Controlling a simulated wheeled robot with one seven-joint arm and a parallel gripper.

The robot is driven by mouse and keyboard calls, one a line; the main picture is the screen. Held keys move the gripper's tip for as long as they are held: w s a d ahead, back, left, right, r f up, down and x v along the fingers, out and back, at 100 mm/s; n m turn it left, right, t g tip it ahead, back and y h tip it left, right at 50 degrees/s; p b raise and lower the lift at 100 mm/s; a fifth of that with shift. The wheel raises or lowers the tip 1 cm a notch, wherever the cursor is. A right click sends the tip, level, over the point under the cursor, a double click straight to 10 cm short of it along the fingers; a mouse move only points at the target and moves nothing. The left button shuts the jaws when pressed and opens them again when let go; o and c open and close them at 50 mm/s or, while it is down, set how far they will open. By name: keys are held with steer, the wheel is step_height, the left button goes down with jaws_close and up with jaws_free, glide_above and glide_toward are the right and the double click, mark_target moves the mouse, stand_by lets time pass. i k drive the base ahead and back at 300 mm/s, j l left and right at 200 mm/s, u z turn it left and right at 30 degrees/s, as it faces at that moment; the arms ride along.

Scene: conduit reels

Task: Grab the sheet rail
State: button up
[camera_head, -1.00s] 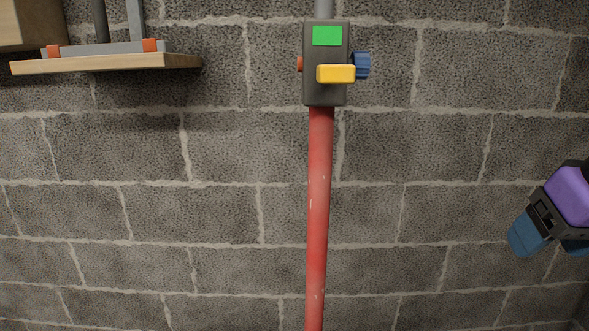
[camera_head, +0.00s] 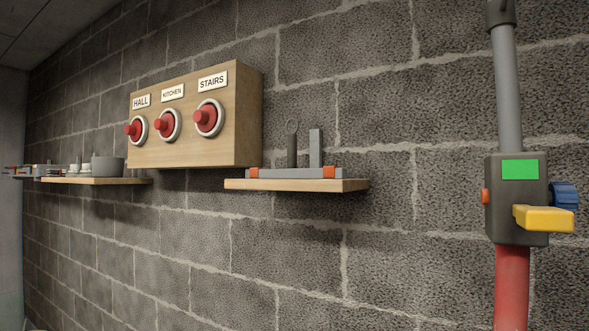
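No part in view is marked as the sheet rail, and I cannot tell for certain which it is. A low grey bar with orange end pieces (camera_head: 294,173) lies on a small wooden shelf (camera_head: 297,186) in the middle of the head view. A dark post and a lighter grey post stand up at the bar. My gripper is not in view now.
A wooden box (camera_head: 249,130) with red knobs labelled HALL, KITCHEN and STAIRS is on the block wall. Left of it, a longer shelf (camera_head: 97,181) holds a grey pot (camera_head: 108,166) and small items. At right is a dark box with a yellow lever (camera_head: 543,218) on a red pipe (camera_head: 511,285).

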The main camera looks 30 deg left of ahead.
mark_target(292, 172)
steer(key=j+u, duration=0.3)
steer(key=j, duration=0.4)
steer(key=i+j+u, duration=0.1)
steer(key=j+u, duration=0.25)
steer(key=j, duration=0.3)
steer(key=i+j+u, duration=0.1)
steer(key=i, duration=0.15)
